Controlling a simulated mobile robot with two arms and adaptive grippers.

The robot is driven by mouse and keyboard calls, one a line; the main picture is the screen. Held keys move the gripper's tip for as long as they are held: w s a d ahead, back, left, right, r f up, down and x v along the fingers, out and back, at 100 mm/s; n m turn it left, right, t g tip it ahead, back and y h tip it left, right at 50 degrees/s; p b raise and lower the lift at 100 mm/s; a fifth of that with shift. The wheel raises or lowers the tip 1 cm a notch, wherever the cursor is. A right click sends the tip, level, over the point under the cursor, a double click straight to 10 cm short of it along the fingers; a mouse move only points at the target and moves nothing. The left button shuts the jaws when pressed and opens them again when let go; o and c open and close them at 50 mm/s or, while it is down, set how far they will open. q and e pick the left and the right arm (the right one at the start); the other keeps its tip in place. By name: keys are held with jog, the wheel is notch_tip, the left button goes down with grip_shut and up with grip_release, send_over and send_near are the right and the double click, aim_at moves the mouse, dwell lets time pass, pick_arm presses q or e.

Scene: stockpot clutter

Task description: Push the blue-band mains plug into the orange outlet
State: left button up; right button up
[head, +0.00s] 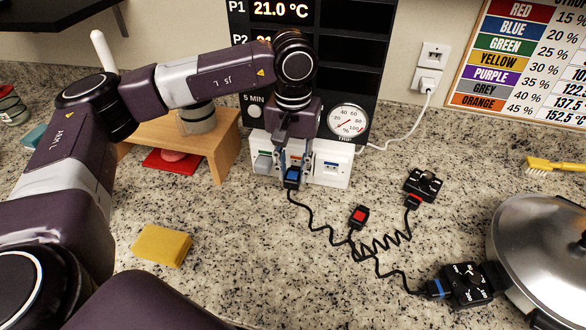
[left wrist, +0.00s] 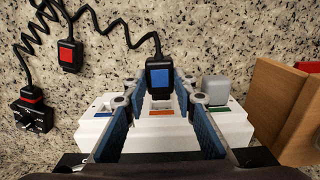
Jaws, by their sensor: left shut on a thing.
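The blue-band mains plug (head: 292,176) is black with a blue face and a coiled black cord. My left gripper (head: 291,166) is shut on it, with a finger on each side. The plug also shows between the fingertips in the left wrist view (left wrist: 159,78). It is at the middle socket of the white outlet block (head: 258,143), whose label is orange (left wrist: 161,113). The plug and fingers hide most of this orange outlet, so I cannot tell how deep the pins are. My right gripper is not in view.
A grey plug (left wrist: 216,90) fills the green-label socket beside it; the blue-label socket (head: 331,166) is on the other side. A red-band plug (head: 359,216) lies on the counter. A wooden stand (head: 224,152), yellow sponge (head: 162,245) and stockpot (head: 540,250) stand around.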

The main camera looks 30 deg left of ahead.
pick_arm(q)
jog(key=shift+w+a, duration=0.25)
jog(key=shift+w, duration=0.8)
jog(key=o, duration=1.2)
notch_tip(320, 180, up, 12)
